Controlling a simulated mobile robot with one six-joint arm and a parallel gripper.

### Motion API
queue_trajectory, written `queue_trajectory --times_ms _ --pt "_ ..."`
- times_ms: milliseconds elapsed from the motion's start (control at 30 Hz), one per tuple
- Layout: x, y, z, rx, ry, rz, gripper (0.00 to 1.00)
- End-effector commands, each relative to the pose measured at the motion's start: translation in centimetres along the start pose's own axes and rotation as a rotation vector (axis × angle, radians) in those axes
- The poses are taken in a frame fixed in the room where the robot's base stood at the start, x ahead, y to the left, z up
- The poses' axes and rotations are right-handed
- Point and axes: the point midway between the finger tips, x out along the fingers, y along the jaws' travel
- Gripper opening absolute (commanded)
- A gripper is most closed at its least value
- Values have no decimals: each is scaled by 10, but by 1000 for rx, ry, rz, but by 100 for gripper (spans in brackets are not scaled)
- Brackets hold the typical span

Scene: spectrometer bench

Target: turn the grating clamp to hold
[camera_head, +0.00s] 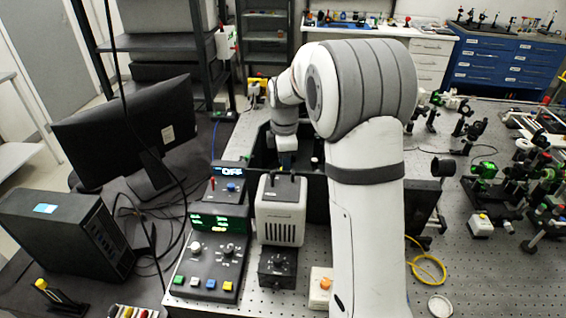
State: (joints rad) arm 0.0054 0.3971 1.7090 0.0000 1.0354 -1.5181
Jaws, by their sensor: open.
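My gripper (286,158) is at the end of my white and grey arm, which reaches forward and bends down into a dark-walled enclosure (262,150) on the bench. The gripper points down, is small in the picture and is open. Its fingertips are partly lost against the dark interior. I cannot make out the grating clamp; the gripper, the enclosure walls and the white-grey housing in front cover much of that spot. Whether the gripper touches anything there cannot be told.
A vented white-grey housing (281,215) stands just in front of the enclosure, with a control box (210,262) of knobs and coloured buttons to its left. An "OFF" display (229,172) is behind that. A monitor (125,125) stands left. Optics mounts (484,170) crowd the right.

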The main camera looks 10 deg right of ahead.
Motion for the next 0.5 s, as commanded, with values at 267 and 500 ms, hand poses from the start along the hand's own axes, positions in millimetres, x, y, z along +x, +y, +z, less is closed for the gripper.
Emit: queue_trajectory --times_ms 267,500 --pt "7 0 -1 -1 0 -1 41" --pt "7 0 -1 -2 0 0 28"
